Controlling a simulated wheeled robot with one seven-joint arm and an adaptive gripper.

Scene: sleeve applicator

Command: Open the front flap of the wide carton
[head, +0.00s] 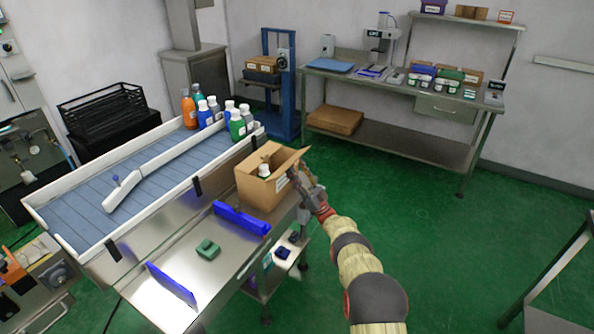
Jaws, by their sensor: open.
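The wide carton (258,190) is a brown cardboard box on the right end of the steel table. Its top is at least partly open, and a white-capped bottle (264,170) shows inside. A flap (289,159) stands raised and slants outward at its right side. Other flaps are hard to make out at this size. My gripper (297,178) is at the carton's right side, close to the raised flap. Its jaws are open and small in view. I cannot tell whether they touch the carton. The arm hides part of the area right of the carton.
A blue bracket (241,218) lies just in front of the carton, with a green block (207,250) and another blue strip (172,284) farther along the table. Several bottles (237,125) stand on the conveyor (150,175) behind. Green floor (420,220) is clear to the right.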

